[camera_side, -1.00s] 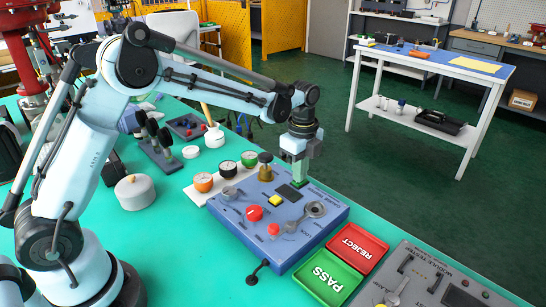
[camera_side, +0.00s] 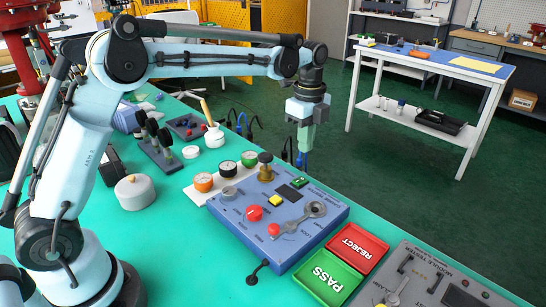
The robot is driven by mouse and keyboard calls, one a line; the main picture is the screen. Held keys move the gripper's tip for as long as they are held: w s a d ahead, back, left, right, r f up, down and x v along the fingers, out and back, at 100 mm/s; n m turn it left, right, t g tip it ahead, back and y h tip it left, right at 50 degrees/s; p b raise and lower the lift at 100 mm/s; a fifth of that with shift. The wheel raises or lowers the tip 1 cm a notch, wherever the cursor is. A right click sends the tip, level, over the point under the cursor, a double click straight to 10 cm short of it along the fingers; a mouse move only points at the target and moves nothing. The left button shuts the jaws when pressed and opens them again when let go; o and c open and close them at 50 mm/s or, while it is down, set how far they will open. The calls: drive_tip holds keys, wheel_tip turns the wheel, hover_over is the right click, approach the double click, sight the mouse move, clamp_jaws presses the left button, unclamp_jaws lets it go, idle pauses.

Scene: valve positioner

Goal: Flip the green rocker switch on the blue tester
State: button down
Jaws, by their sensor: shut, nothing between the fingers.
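The blue tester (camera_side: 240,215) lies on the green bench top. My gripper (camera_side: 303,152) is shut and empty, pointing down. It hangs above the back edge of the tester, over the switch and clear of it.
Gauges (camera_side: 227,169) stand to the left. Green PASS (camera_side: 329,279) and red REJECT (camera_side: 356,247) trays lie to the front right.

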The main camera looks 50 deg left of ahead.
wheel_tip(320, 180, up, 6)
drive_tip(key=shift+w, duration=0.4)
drive_tip(key=shift+r, duration=0.1)
drive_tip(key=s+a+r+n+t, duration=0.2)
drive_tip(key=s+n+t, duration=0.2)
drive_tip(key=s+n, duration=0.7)
drive_tip(key=s+f+n+t, duration=0.3)
drive_tip(key=s+f+n, duration=0.4)
drive_tip(key=s, duration=0.3)
drive_tip(key=shift+s+a+f, duration=0.2)
drive_tip(key=shift+s+a, duration=0.15)
drive_tip(key=shift+s, duration=0.05)
